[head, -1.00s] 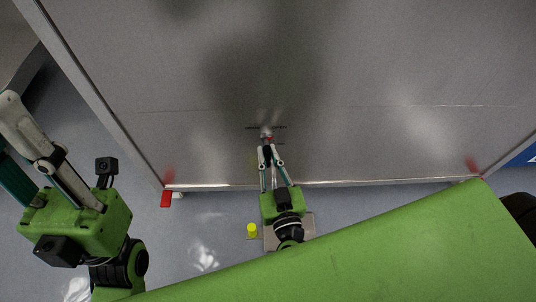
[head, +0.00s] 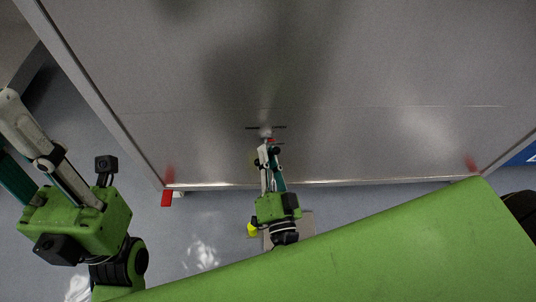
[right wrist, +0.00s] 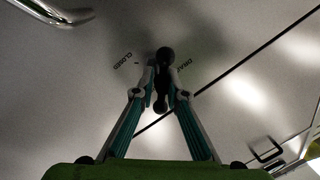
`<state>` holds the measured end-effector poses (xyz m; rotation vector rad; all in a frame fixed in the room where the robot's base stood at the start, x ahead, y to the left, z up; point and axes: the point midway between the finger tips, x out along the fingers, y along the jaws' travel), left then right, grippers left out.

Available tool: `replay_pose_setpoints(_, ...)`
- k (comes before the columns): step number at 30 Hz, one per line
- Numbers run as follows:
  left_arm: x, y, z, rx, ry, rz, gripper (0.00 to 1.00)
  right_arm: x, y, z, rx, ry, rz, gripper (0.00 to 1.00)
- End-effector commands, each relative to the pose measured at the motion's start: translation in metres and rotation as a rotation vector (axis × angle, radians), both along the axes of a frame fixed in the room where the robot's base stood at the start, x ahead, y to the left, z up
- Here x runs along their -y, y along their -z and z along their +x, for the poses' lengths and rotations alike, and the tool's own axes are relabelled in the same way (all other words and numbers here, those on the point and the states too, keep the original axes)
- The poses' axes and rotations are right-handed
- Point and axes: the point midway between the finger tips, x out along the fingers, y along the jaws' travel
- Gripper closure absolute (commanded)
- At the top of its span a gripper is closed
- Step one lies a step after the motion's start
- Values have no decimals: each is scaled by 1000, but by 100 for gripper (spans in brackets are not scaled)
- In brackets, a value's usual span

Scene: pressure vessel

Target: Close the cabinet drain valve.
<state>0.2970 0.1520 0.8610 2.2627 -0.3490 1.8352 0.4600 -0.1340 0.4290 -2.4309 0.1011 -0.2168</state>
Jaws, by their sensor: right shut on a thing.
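The cabinet drain valve (head: 266,132) is a small fitting low on the grey metal cabinet front in the head view. In the right wrist view its black handle (right wrist: 165,55) has a rounded knob, with dark markings on the panel to both sides; the left one reads "CLOSED". My right gripper (head: 268,148) reaches up to the valve and its fingers are shut on the handle, as the right wrist view shows. The fingers partly hide the handle in the head view. My left gripper (head: 18,135) is at the far left, away from the valve, its fingertips unclear.
The cabinet front (head: 350,70) fills most of the head view, with its bottom edge just above the floor. A red piece (head: 167,198) is at its lower left corner. A yellow object (head: 252,229) is near my right wrist. A metal bar (right wrist: 50,15) shows in the wrist view.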

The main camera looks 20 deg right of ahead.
Motion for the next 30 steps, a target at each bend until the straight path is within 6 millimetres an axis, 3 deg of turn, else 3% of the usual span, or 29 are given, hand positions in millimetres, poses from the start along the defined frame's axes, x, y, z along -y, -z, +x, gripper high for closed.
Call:
replay_pose_setpoints(18, 0, 10, 0, 1, 0, 0, 74, -1, 3, 0, 156, 0, 547, 100)
replay_pose_setpoints(30, 1, 9, 1, 15, 0, 3, 74, -2, 3, 0, 217, 0, 765, 100)
